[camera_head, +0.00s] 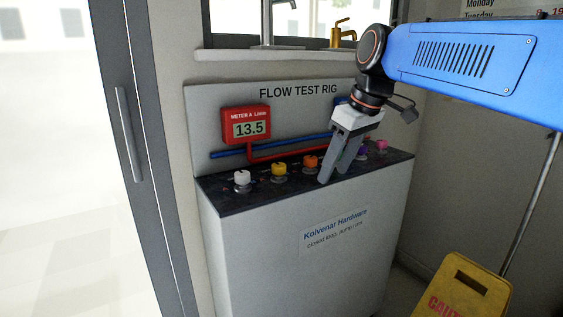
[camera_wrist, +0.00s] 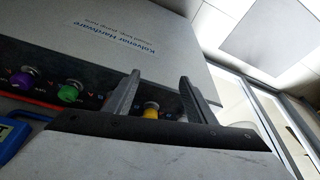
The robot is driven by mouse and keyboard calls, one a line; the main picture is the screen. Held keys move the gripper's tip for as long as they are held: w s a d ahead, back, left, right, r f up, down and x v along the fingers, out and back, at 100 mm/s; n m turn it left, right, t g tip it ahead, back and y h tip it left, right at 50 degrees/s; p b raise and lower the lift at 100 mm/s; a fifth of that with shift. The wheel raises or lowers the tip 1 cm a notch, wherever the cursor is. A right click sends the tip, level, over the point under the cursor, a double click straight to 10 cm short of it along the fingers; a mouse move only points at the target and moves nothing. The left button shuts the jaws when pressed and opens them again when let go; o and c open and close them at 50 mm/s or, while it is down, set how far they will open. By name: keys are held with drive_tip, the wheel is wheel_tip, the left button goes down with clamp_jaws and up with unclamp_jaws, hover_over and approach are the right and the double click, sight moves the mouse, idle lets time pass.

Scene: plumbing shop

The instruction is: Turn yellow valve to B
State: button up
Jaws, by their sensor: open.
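The yellow valve (camera_head: 278,170) is a round knob on the dark top of the flow test rig (camera_head: 340,230), second from the left in the head view. Its pointer and the letters around it are too small to read. My gripper (camera_head: 335,174) is open and empty, with its fingers pointing down over the rig top, right of the yellow and orange valves. In the wrist view a yellow knob (camera_wrist: 151,109) shows beyond and between the open fingers (camera_wrist: 160,77), apart from them. The red meter A (camera_head: 246,124) reads 13.5.
A white valve (camera_head: 242,178) stands left of the yellow one and an orange valve (camera_head: 311,163) right of it. Purple and pink (camera_head: 381,146) valves are farther right; a green one (camera_wrist: 70,92) shows in the wrist view. A yellow caution sign (camera_head: 465,290) stands at lower right.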

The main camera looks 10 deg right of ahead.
sight(279, 165)
drive_tip(key=w+a+r+n+g+y, duration=0.1)
drive_tip(key=w+a+r+n, duration=0.15)
drive_tip(key=w+r, duration=0.35)
drive_tip(key=w+a+r+n+y, duration=0.1)
drive_tip(key=w+r+n, duration=0.3)
drive_tip(key=w+r, duration=0.25)
drive_tip(key=x, duration=1.8)
drive_tip(key=shift+s+d+f, duration=0.15)
drive_tip(key=shift+s+d, duration=0.05)
drive_tip(key=shift+d, duration=0.1)
drive_tip(key=c, duration=1)
drive_tip(key=shift+c, duration=0.2)
drive_tip(key=shift+s+m+h, duration=0.1)
drive_tip(key=shift+m+h, duration=0.2)
drive_tip(key=shift+m, duration=0.15)
drive_tip(key=m, duration=0.2)
drive_tip(key=m+t+h, duration=0.1)
drive_tip(key=m, duration=0.2)
drive_tip(key=shift+s+a+m+t, duration=0.1)
drive_tip(key=shift+a+m+t, duration=0.05)
drive_tip(key=shift+m+t, duration=0.15)
drive_tip(key=m+h, duration=0.1)
drive_tip(key=m, duration=0.1)
drive_tip(key=m+h, duration=0.1)
drive_tip(key=m, duration=0.2)
drive_tip(key=shift+a+m+t, duration=0.15)
drive_tip(key=shift+m+t, duration=0.15)
drive_tip(key=shift+t, duration=0.1)
